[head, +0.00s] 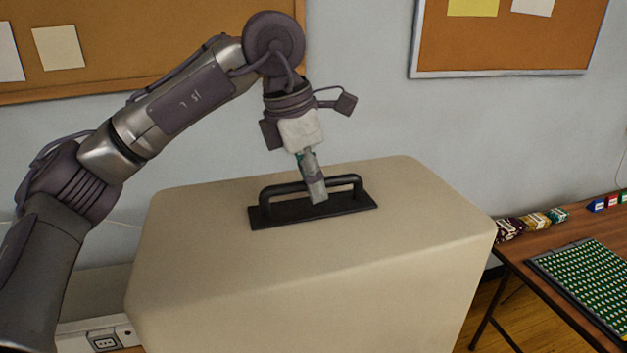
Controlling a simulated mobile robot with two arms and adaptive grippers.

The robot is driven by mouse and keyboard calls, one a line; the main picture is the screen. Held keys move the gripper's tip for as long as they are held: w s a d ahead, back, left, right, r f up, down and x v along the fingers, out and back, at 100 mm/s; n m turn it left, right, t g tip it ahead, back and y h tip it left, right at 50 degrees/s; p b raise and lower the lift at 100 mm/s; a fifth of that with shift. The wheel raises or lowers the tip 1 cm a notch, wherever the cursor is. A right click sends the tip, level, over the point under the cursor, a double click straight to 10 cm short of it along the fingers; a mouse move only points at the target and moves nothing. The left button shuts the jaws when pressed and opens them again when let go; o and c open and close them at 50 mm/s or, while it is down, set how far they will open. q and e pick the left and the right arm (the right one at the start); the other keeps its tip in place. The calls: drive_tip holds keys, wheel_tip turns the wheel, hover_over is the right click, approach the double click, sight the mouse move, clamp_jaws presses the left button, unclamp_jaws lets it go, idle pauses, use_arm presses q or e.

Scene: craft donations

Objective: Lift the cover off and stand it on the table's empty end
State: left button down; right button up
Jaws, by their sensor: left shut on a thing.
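The cover (310,285) is a large beige box-shaped hood with rounded edges, upright in the middle of the head view. A black bar handle on a flat plate (345,201) is fixed to its top. My left gripper (317,195) points down at the handle and is shut on its bar near the middle. The cover's lower edge is out of the picture, so I cannot tell whether it touches anything below. What is under it is hidden. My right gripper is not in view.
A wooden table (540,239) at the right holds a dark-edged green gridded board (590,280) and several small coloured packets and blocks along its back. A pale item with a dark socket-like panel (103,341) shows at the lower left. Pinboards hang on the wall behind.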

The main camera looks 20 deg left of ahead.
sight(309, 210)
use_arm(q)
drive_tip(key=shift+s+a+b+x, duration=0.2)
drive_tip(key=shift+b+x, duration=0.5)
drive_tip(key=shift+x, duration=0.3)
drive_tip(key=shift+s+a+b+x, duration=0.1)
drive_tip(key=shift+a+b+x, duration=0.1)
drive_tip(key=shift+b+x, duration=0.7)
drive_tip(key=shift+s+a+b+x, duration=0.15)
drive_tip(key=shift+b+x, duration=0.4)
drive_tip(key=shift+x, duration=0.5)
drive_tip(key=shift+f+b, duration=0.4)
drive_tip(key=shift+f, duration=0.3)
drive_tip(key=c, duration=1.1)
unclamp_jaws()
